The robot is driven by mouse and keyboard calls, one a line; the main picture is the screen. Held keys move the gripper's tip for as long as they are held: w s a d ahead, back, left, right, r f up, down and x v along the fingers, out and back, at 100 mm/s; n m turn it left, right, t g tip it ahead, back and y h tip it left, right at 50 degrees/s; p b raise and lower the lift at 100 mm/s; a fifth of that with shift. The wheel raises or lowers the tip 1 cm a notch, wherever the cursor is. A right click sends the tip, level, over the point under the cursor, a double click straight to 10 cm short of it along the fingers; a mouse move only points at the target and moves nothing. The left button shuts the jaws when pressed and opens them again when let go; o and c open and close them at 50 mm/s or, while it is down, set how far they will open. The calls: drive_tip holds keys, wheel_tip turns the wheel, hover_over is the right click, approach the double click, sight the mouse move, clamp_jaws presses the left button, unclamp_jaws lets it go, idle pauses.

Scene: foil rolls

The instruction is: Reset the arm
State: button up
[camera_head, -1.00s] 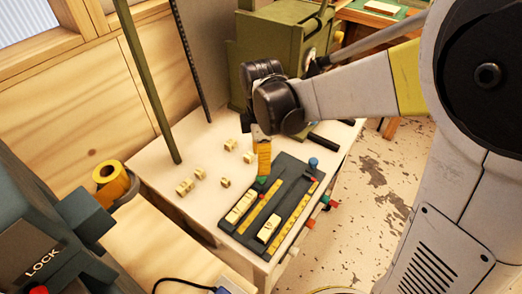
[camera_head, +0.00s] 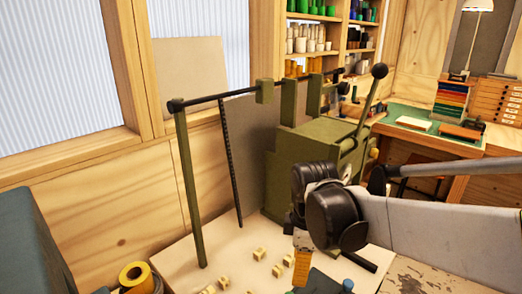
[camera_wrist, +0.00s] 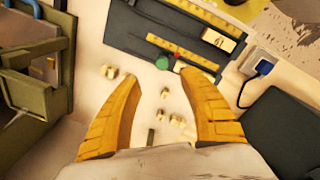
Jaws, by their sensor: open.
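My gripper (camera_head: 301,262) is above the pale table in the head view, with its yellow fingers pointing down. In the wrist view the two yellow ridged fingers of the gripper (camera_wrist: 165,105) are spread apart with nothing between them but small blocks on the table below. My grey arm reaches in from the right in the head view. The dark tray (camera_wrist: 125,30) with yellow rulers lies beyond the fingertips in the wrist view; only its edge shows in the head view.
Several small wooden blocks (camera_head: 259,254) lie on the pale table (camera_head: 215,262). A green machine (camera_head: 310,160) with a lever and an upright post stands behind the gripper. A yellow roll (camera_head: 135,276) is at the lower left. A green-topped desk (camera_head: 405,112) stands at the back right.

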drive_tip(key=s+d+r+m+t, duration=0.4)
drive_tip(key=s+d+m+t, duration=0.2)
drive_tip(key=m, duration=0.9)
drive_tip(key=s+d, duration=0.2)
drive_tip(key=s, duration=0.2)
drive_tip(key=shift+s+d+r+m, duration=0.15)
drive_tip(key=shift+s+d+m, duration=0.2)
drive_tip(key=shift+d+m, duration=0.05)
